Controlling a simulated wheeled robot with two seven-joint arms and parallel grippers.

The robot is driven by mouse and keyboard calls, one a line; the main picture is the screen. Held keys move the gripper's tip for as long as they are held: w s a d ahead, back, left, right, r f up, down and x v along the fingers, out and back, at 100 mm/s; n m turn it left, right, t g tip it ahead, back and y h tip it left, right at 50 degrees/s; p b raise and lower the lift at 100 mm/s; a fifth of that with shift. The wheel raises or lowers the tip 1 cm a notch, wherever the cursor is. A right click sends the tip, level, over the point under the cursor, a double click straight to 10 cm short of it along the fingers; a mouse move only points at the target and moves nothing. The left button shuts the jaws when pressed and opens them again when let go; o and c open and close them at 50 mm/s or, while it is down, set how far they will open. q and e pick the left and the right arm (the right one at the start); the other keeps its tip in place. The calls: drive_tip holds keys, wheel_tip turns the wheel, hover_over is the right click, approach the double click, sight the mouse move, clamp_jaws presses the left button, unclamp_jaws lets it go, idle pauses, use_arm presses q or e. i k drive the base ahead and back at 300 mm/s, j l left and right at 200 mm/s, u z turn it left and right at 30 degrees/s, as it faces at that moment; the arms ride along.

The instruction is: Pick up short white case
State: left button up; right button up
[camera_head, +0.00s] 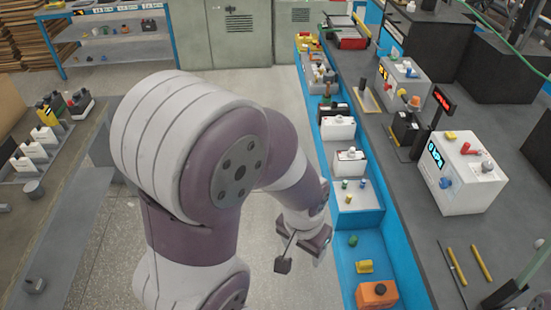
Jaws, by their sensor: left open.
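Several white cases stand in the blue trough along the bench. One white case (338,132) is farthest back, a second white case (349,162) is in the middle, and a lower, wider white case (355,197) with small coloured caps is nearest. I cannot tell which of them is the short one. My left gripper (302,256) hangs open and empty over the floor, left of the trough and apart from the cases. My left arm covers the middle of the view. My right gripper is not in view.
The dark bench (425,225) on the right carries a white meter box (462,172) and yellow rods (482,263). An orange box (377,293) and a yellow part (363,267) lie in the trough's near end. More white cases (33,151) stand on the left table. Pale floor lies between.

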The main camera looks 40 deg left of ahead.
sight(346, 168)
drive_tip(key=u, duration=0.65)
drive_tip(key=i+z, duration=0.1)
drive_tip(key=z, duration=1.35)
drive_tip(key=i+j+z, duration=0.1)
drive_tip(key=j+z, duration=0.8)
drive_tip(key=j, duration=0.15)
drive_tip(key=j+z, duration=0.45)
drive_tip(key=k+j+z, duration=0.2)
drive_tip(key=j+z, duration=0.25)
drive_tip(key=j, duration=0.15)
drive_tip(key=k+j, duration=0.15)
drive_tip(key=j, duration=0.25)
drive_tip(key=k+j, duration=0.15)
drive_tip(key=j, duration=0.25)
drive_tip(key=k+j+z, duration=0.1)
drive_tip(key=j, duration=0.25)
drive_tip(key=k+j, duration=0.2)
drive_tip(key=j, duration=0.2)
drive_tip(key=k+j, duration=0.15)
drive_tip(key=j, duration=0.25)
drive_tip(key=z, duration=0.05)
